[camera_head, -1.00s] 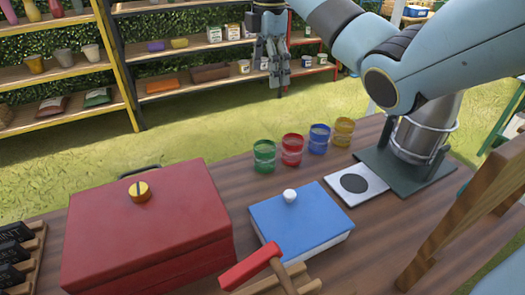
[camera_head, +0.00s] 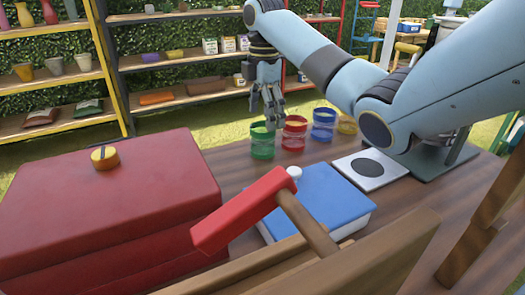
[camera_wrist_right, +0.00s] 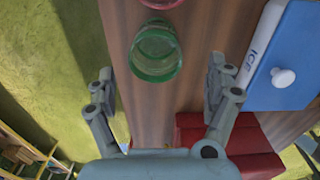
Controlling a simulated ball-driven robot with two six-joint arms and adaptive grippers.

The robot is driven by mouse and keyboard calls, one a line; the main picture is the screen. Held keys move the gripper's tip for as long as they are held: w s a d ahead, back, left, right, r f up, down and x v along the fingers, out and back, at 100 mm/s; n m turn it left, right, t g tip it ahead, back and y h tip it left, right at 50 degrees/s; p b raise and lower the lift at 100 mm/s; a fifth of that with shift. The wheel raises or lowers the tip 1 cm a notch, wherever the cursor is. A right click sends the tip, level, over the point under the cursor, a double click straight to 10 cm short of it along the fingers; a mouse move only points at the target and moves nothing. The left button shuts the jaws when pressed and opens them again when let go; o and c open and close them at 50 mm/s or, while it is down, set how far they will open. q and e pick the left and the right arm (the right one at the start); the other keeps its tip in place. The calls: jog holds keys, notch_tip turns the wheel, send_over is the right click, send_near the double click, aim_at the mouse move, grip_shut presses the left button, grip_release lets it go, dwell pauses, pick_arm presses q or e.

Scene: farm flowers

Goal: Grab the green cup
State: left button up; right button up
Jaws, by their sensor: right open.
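The green cup (camera_head: 262,142) stands upright on the wooden table (camera_head: 235,165), at the left end of a row of cups. It also shows in the right wrist view (camera_wrist_right: 155,52), seen from above, between and a little beyond the fingertips. My right gripper (camera_head: 270,120) hangs fingers down just above and at the cup's top in the head view, and part of the cup is overlapped by the fingers. In the wrist view the right gripper (camera_wrist_right: 162,80) is open, its two fingers wide apart and empty. My left gripper does not show.
A red cup (camera_head: 294,133), a blue cup (camera_head: 323,124) and a yellow cup (camera_head: 346,124) stand right of it. A blue-lidded box (camera_head: 325,200), a red box (camera_head: 110,200) and a red-headed mallet (camera_head: 240,212) are nearer. Shelves stand behind on grass.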

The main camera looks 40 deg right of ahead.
aim_at(263, 142)
jog(key=f, duration=0.3)
jog(key=f+b, duration=0.1)
jog(key=f, duration=0.4)
jog(key=shift+w+d+f, duration=0.1)
jog(key=shift+w+f, duration=0.2)
jog(key=c, duration=1.2)
